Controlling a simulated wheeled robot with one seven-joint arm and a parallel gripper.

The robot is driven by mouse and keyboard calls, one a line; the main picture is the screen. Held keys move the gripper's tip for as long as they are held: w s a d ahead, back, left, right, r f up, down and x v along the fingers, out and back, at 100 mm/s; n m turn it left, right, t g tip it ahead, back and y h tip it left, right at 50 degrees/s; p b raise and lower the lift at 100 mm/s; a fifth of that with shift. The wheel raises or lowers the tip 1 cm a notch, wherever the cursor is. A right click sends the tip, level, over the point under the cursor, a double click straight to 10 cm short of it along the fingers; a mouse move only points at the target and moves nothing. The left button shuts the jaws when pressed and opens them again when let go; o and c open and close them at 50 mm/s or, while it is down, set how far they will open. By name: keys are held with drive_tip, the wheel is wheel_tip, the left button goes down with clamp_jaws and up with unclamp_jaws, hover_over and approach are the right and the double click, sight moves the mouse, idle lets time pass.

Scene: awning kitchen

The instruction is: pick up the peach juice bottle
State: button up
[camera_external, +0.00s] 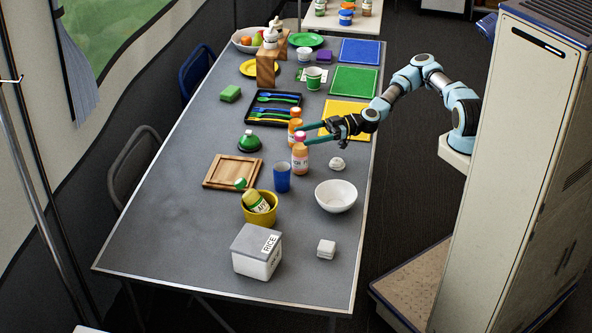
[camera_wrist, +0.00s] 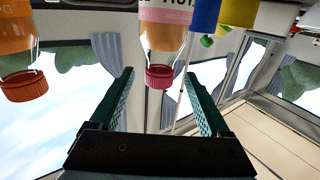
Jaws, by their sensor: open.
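A bottle with a pink cap and a pink label (camera_external: 300,158) stands upright on the grey table and looks like the peach juice bottle; its label is not fully readable. In the upside-down wrist view, this bottle (camera_wrist: 162,32) shows between and beyond my gripper's two green fingers. My gripper (camera_external: 307,135) is open and empty, reaching in from the right at the bottles. An orange bottle (camera_external: 294,127) stands just behind the pink-capped one; in the wrist view this orange bottle (camera_wrist: 18,62) is left of my fingers.
A blue cup (camera_external: 282,178) stands close in front of the bottles, with a white bowl (camera_external: 337,198) to the right. A small white item (camera_external: 337,163) lies nearby. A black cutlery tray (camera_external: 262,120), a green-topped item (camera_external: 249,142) and a wooden board (camera_external: 218,171) lie to the left.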

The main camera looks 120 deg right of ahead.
sight(296, 139)
drive_tip(key=shift+f+p+x, duration=0.2)
drive_tip(key=shift+p+x, duration=0.6)
drive_tip(key=shift+x, duration=1.95)
drive_tip(key=shift+c, duration=0.2)
clamp_jaws()
